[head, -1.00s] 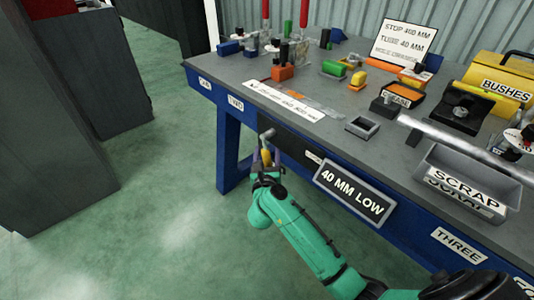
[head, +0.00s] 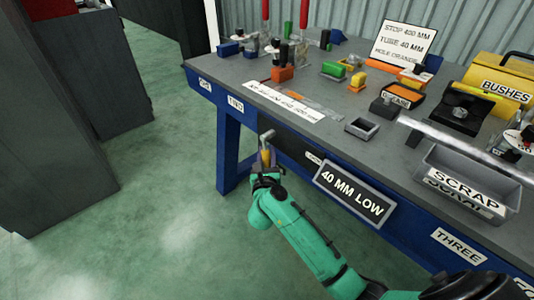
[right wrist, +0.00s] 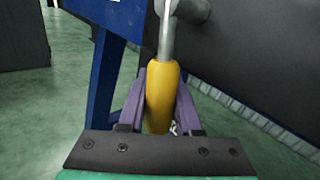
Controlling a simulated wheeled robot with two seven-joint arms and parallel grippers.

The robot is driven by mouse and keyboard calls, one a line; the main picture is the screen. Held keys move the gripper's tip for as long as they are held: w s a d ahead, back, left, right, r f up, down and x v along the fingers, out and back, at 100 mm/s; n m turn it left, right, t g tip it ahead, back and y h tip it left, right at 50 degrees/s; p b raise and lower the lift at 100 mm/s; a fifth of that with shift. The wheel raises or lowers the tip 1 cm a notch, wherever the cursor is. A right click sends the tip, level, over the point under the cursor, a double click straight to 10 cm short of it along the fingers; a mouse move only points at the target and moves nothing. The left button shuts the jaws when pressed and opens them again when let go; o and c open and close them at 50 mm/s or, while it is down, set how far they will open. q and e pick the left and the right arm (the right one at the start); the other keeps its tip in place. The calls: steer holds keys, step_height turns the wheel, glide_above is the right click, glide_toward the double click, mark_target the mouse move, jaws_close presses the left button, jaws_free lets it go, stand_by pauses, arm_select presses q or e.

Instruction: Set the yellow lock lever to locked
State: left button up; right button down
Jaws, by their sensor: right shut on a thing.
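The yellow lock lever (right wrist: 161,92) stands between the two purple fingers of my right gripper (right wrist: 160,118) in the right wrist view. A grey metal rod (right wrist: 167,35) runs up from its yellow grip to a rounded metal end at the top. In the head view the lever (head: 265,156) shows small at the front of the bench, beside a dark panel. My right gripper (head: 266,172) is shut on its yellow part there. The lever's markings for locked or unlocked are not visible. My left gripper is not in view.
The grey bench top (head: 230,72) with its blue frame (head: 229,150) lies just behind my right gripper. A "40 MM LOW" sign (head: 352,193) hangs on the front edge. A grey scrap bin (head: 465,185) sits at right. Green floor at left is clear.

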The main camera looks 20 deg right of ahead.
steer(key=shift+f, duration=0.1)
stand_by(0.7)
steer(key=s+n+g+p, duration=0.1)
steer(key=p, duration=0.4)
steer(key=shift+d+r+p, duration=0.15)
steer(key=shift+r+p, duration=0.2)
steer(key=shift+r, duration=0.05)
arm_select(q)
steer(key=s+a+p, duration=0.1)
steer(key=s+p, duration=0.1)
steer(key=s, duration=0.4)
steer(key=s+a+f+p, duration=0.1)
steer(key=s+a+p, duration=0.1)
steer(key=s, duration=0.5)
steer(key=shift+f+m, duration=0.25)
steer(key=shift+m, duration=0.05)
arm_select(e)
steer(key=shift+s+d+f+n+g, duration=0.15)
steer(key=shift+s+f+n+g, duration=0.25)
steer(key=shift+s+g, duration=0.1)
steer(key=c, duration=0.6)
jaws_free()
